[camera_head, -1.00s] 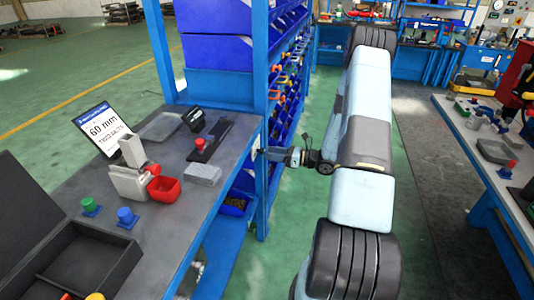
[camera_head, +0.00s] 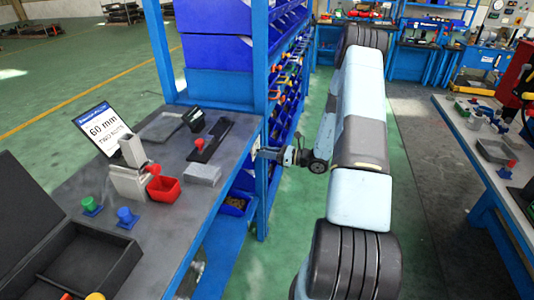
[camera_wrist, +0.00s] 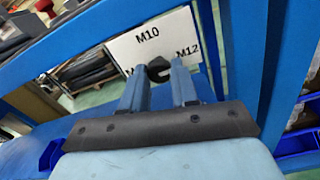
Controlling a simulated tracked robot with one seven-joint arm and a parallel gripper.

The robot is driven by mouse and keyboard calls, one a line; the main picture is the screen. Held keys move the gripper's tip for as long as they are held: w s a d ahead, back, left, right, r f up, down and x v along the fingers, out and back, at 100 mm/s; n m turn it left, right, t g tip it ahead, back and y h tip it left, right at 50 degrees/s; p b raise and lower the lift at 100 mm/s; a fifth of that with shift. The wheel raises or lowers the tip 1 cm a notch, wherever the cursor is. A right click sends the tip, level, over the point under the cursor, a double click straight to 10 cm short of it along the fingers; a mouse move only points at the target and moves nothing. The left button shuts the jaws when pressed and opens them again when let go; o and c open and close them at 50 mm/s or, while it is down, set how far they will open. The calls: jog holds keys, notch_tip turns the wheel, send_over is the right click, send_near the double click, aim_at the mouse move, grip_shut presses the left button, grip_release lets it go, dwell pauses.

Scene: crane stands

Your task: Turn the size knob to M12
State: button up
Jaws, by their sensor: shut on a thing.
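The size knob (camera_wrist: 158,68) is a small black knob on a white plate (camera_wrist: 126,52) in the wrist view. The plate reads "M10" above the knob and "M12" to its upper right; another label at the left is mostly hidden behind a finger. My gripper (camera_wrist: 160,78) has its two blue-grey fingers on either side of the knob and is shut on it. Which label the knob points to cannot be told. In the head view my gripper (camera_head: 266,153) is at the blue rack post, and the knob is too small to make out.
A grey bench (camera_head: 190,220) stands left of the post with a red bin (camera_head: 163,188), a grey block (camera_head: 203,174) and an open black case (camera_head: 80,265). Blue bins (camera_head: 220,52) fill the rack. Another bench (camera_head: 505,180) is at the right.

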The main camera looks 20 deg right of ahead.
grip_shut()
jog(key=shift+d+n, duration=0.1)
jog(key=shift+n, duration=0.5)
jog(key=o, duration=0.7)
grip_release()
